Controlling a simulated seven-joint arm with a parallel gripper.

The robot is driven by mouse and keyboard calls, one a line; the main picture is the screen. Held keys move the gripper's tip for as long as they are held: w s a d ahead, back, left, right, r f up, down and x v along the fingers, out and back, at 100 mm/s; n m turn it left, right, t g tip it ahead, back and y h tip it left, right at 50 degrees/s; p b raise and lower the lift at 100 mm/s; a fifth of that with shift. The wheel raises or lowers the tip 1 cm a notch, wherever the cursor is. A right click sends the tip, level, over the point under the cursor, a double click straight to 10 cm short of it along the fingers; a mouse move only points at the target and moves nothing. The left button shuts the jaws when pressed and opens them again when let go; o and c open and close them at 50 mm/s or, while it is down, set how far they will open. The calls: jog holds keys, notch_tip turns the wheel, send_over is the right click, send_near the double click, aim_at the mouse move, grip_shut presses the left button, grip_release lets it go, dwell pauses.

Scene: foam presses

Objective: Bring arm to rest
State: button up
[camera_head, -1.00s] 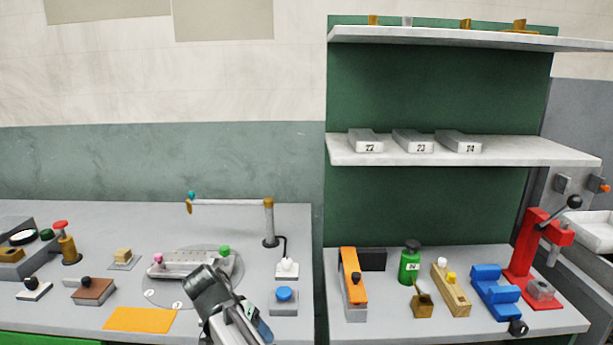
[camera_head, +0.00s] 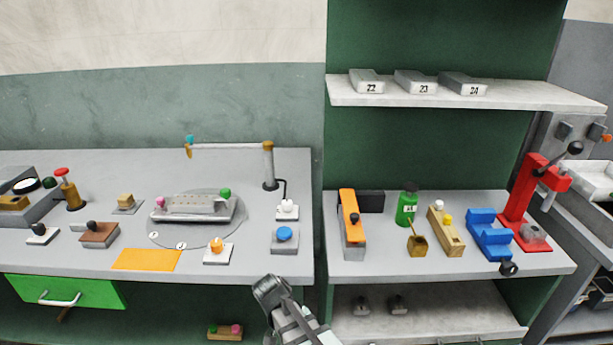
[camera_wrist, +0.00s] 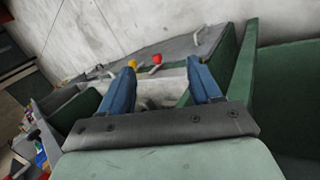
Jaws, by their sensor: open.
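My arm's end shows at the bottom middle of the head view, in front of the bench's front edge and below the bench top (camera_head: 200,268). The fingers cannot be made out there. In the wrist view my gripper (camera_wrist: 163,82) has its two blue fingers spread apart with nothing held between them. Beyond the fingers, a grey surface with a small red-topped thing (camera_wrist: 157,59) and a yellow one (camera_wrist: 132,64) shows, apart from the gripper.
On the left bench are a grey block on a round plate (camera_head: 195,208), an orange mat (camera_head: 147,260), an orange button (camera_head: 216,245) and a blue button (camera_head: 284,234). A green drawer (camera_head: 68,291) is below. A red press (camera_head: 522,205) stands right. Numbered blocks (camera_head: 416,82) lie on a shelf.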

jog(key=s+d+f+n+g+y, duration=0.1)
jog(key=s+d+f+g, duration=0.1)
jog(key=s+d+f, duration=0.5)
jog(key=s+d+f+n+g+y, duration=0.1)
jog(key=s+d+f, duration=0.3)
jog(key=f, duration=0.6)
jog(key=s+d+f+g+y, duration=0.1)
jog(key=s+d+f+y, duration=0.1)
jog(key=s+f, duration=0.3)
jog(key=s+d+f+n+y, duration=0.1)
jog(key=s+f, duration=0.4)
jog(key=s, duration=0.5)
jog(key=shift+d+f+g+y, duration=0.2)
jog(key=shift+d+g+y, duration=0.25)
jog(key=shift+d, duration=0.8)
